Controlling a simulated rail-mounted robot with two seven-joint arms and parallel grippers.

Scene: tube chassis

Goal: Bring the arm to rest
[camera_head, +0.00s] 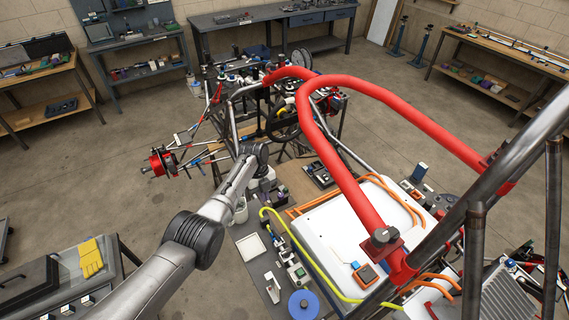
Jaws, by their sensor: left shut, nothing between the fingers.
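My left arm (180,258) comes in from the bottom left and reaches up to the middle of the picture. Its wrist bends over beside the chassis, above the parts-covered bench. My left gripper (265,180) is small and partly lost among the parts behind it; it is shut and holds nothing. My right gripper is not in view. The tube chassis (335,155) has thick red hoop tubes and stands to the right of my left arm.
A white panel (335,240) lies below the red tubes, with orange hoses and a yellow-green hose. A bench with small parts and a white tray (251,247) is close. A cart with yellow gloves (91,257) stands lower left.

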